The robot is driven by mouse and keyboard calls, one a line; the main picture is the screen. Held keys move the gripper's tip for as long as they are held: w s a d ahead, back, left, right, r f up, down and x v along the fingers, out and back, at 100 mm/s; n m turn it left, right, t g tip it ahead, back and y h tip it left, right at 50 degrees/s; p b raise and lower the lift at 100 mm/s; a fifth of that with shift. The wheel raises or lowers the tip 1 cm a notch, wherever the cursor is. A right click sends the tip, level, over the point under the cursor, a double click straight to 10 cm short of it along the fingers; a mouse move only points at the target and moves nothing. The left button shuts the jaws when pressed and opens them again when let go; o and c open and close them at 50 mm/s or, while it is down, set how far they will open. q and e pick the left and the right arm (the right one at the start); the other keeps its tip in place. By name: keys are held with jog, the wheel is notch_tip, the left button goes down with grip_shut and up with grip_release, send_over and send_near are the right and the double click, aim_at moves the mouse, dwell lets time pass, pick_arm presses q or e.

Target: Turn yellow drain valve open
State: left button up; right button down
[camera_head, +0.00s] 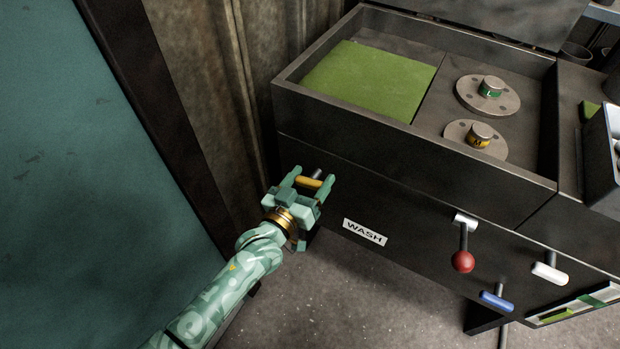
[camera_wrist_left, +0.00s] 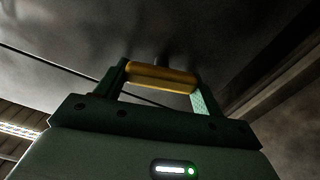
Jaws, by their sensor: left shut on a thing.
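The yellow drain valve handle (camera_head: 308,182) sticks out from the front of the dark wash tank, at its lower left. My left gripper (camera_head: 313,181) reaches it from the front left and is shut on the handle, one finger at each end. In the left wrist view the yellow handle (camera_wrist_left: 162,77) lies crosswise between the two fingers of the left gripper (camera_wrist_left: 160,84). A dark stem behind the handle runs to the tank face. My right gripper is in neither view.
The wash tank (camera_head: 340,160) has a "WASH" label (camera_head: 364,232), a red-ball lever (camera_head: 463,261), a blue handle (camera_head: 497,300) and a white handle (camera_head: 550,273). A teal panel (camera_head: 85,150) stands at left.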

pick_arm(q)
jog(key=n, duration=0.3)
jog(key=shift+a+n+p, duration=0.1)
jog(key=shift+n+p, duration=0.2)
jog(key=shift+p, duration=0.1)
jog(key=shift+f+n, duration=0.15)
jog(key=shift+n, duration=0.85)
jog(key=shift+w+a+n, duration=0.1)
jog(key=shift+n, duration=0.7)
jog(key=n, duration=0.4)
jog(key=shift+f, duration=0.25)
jog(key=shift+a+n, duration=0.1)
jog(key=shift+n, duration=0.9)
jog(key=shift+f+n+b, duration=0.1)
jog(key=shift+n+b, duration=0.3)
jog(key=shift+n, duration=0.6)
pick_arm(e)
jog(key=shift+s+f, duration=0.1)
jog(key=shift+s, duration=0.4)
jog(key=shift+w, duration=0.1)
pick_arm(q)
jog(key=o, duration=1)
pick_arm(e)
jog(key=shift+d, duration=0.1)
